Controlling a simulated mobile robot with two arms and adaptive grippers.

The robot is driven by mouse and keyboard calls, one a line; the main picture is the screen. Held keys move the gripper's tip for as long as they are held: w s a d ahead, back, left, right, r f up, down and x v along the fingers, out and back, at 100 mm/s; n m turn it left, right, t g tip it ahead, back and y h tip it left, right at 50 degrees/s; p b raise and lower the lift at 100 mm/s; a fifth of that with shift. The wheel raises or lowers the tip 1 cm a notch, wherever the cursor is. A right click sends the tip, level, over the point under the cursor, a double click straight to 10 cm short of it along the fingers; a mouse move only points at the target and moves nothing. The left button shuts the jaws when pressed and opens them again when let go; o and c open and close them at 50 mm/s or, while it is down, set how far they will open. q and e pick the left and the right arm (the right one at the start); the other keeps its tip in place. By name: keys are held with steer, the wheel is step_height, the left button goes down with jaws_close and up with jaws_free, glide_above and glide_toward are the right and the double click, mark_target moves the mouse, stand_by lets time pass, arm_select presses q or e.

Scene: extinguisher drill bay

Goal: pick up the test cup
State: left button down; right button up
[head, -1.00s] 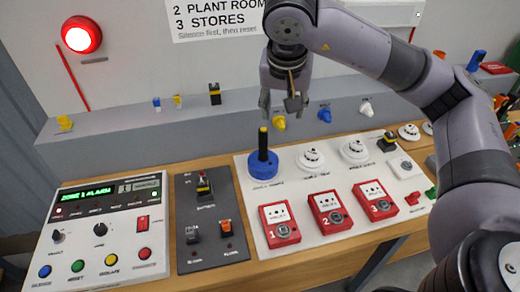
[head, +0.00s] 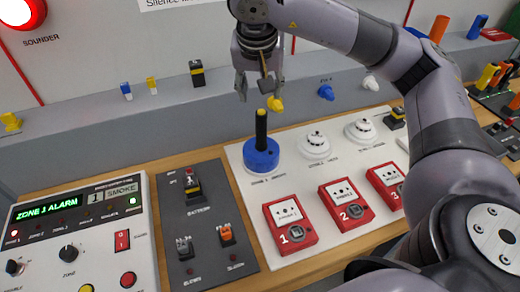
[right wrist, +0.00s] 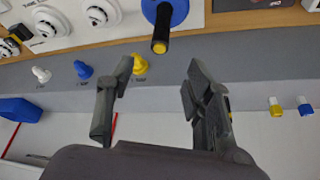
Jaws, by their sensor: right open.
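The test cup looks like the blue round cup (head: 261,158) with an upright black handle and a yellow tip. It stands at the left end of a row on the white board, over the first detector position, and hides what is under it. It also shows at the top of the right wrist view (right wrist: 172,12), its handle pointing toward me. My right gripper (head: 261,92) is open and empty. Its fingers hang just above the handle's tip in the head view, apart from it. In the right wrist view the gripper (right wrist: 160,70) has its fingers wide apart, with the handle beyond them. My left gripper is out of view.
White detectors (head: 315,144) stand right of the cup. Red call points (head: 290,225) are in front. A dark switch panel (head: 205,215) and an alarm panel (head: 80,235) lie left. Behind is a grey ledge (head: 170,120) with a yellow knob (head: 275,104) and a blue knob (head: 326,92).

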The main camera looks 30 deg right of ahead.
mark_target(261, 116)
steer(key=x, duration=1.2)
steer(key=shift+s+f, duration=0.1)
steer(key=shift+f, duration=0.65)
steer(key=shift+w+d+f+p, duration=0.15)
steer(key=shift+w+f+p, duration=0.1)
steer(key=shift+f+p, duration=0.1)
steer(key=p+x, duration=0.1)
steer(key=x, duration=0.2)
steer(key=shift+f, duration=0.35)
steer(key=shift+w+f, duration=0.15)
steer(key=shift+f, duration=0.2)
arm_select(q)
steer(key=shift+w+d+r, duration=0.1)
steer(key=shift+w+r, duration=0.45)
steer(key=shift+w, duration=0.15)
arm_select(e)
steer(key=shift+c, duration=0.2)
